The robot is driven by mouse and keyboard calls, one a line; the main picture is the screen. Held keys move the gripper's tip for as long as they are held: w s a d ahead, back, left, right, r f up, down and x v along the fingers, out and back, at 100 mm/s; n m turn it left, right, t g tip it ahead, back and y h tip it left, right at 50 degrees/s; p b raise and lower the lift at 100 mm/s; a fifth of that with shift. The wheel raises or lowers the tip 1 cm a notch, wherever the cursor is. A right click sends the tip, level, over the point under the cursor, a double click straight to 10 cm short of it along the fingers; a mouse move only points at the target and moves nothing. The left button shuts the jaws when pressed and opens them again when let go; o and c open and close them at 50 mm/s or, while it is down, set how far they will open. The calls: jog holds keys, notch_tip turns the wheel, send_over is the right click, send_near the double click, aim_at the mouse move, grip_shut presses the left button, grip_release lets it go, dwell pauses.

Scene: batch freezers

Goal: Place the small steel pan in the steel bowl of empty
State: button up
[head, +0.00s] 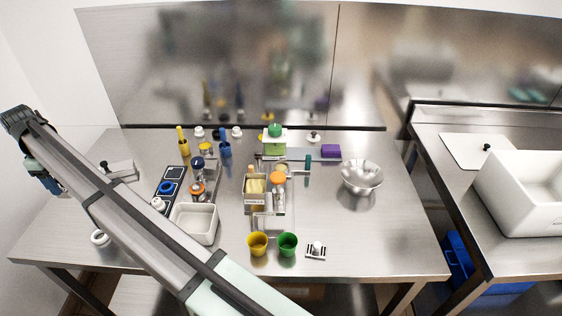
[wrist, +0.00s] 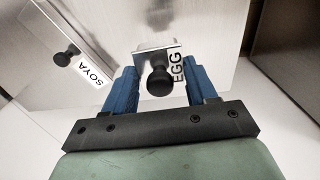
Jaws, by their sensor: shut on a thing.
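My gripper (wrist: 159,72) has its blue fingers on both sides of a small steel piece (wrist: 148,52) with a black knob and an EGG label, and is shut on it. I cannot tell whether this is the pan or a lid. In the head view my gripper (head: 45,181) hangs over the table's left end, and what it holds is unclear there. The steel bowl (head: 362,174) stands upright and empty on the right part of the table, far from my gripper.
A steel lid with a black knob and SOYA label (wrist: 72,68) lies left in the wrist view. Cups, bottles, a white tray (head: 194,222) and a labelled container (head: 256,197) crowd the table's middle. My arm crosses the left side. Bare steel surrounds the bowl.

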jog(key=w+d+r+m, duration=0.2)
jog(key=w+d+m, duration=0.1)
jog(key=w+d, duration=1)
jog(key=w+d+r+m, duration=0.25)
jog(key=w+d, duration=0.35)
jog(key=d, duration=0.8)
jog(key=w+d+r+m, duration=0.1)
jog(key=w+d+m, duration=0.45)
jog(key=d, duration=0.85)
jog(key=w+d+r+m, duration=0.1)
jog(key=w+d, duration=0.7)
jog(key=d, duration=0.6)
jog(key=m, duration=0.6)
send_over(359, 185)
jog(key=shift+f, duration=8.1)
